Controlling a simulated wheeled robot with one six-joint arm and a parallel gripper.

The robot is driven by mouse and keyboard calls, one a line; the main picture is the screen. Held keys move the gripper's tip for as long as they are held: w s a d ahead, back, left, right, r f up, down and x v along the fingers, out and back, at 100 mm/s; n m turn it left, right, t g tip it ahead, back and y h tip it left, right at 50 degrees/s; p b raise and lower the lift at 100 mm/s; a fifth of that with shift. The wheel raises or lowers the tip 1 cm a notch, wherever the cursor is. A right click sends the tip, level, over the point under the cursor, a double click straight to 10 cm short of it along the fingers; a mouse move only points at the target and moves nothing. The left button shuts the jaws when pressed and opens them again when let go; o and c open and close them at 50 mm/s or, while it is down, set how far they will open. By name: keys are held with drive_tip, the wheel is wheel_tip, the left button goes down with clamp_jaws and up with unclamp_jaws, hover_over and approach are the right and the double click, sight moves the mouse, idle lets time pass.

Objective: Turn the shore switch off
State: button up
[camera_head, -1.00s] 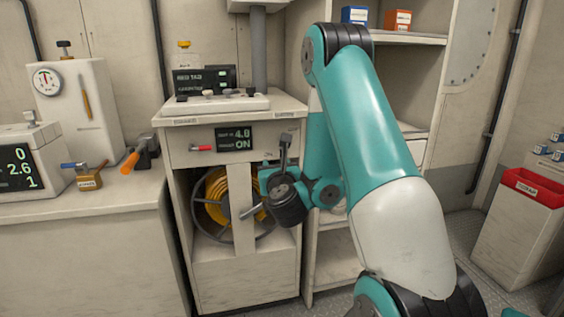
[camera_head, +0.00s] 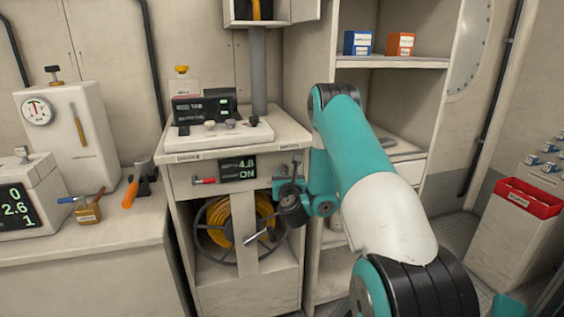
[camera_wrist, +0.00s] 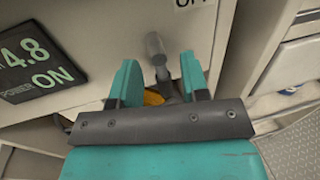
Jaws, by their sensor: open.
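A grey lever switch (camera_wrist: 157,55) sits on the front panel of the cabinet, with an OFF label (camera_wrist: 194,3) above and right of it in the wrist view. In the head view the lever (camera_head: 297,160) shows small above my gripper. The display (camera_wrist: 34,65) to its left reads 4.8 and ON, and also shows in the head view (camera_head: 238,168). My gripper (camera_wrist: 160,80) is open, its two teal fingers on either side of the lever's lower part. I cannot tell whether they touch it. In the head view my gripper (camera_head: 282,188) is partly hidden by my wrist.
A red handle (camera_head: 204,180) sits left of the display. A yellow hose reel (camera_head: 238,228) is in the open bay below. Shelves (camera_head: 390,62) stand right of the cabinet, and a bin with a red rim (camera_head: 530,198) stands far right. A counter (camera_head: 100,228) is at left.

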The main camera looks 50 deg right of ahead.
drive_tip(key=shift+p+x, duration=0.5)
drive_tip(key=shift+x, duration=0.3)
clamp_jaws()
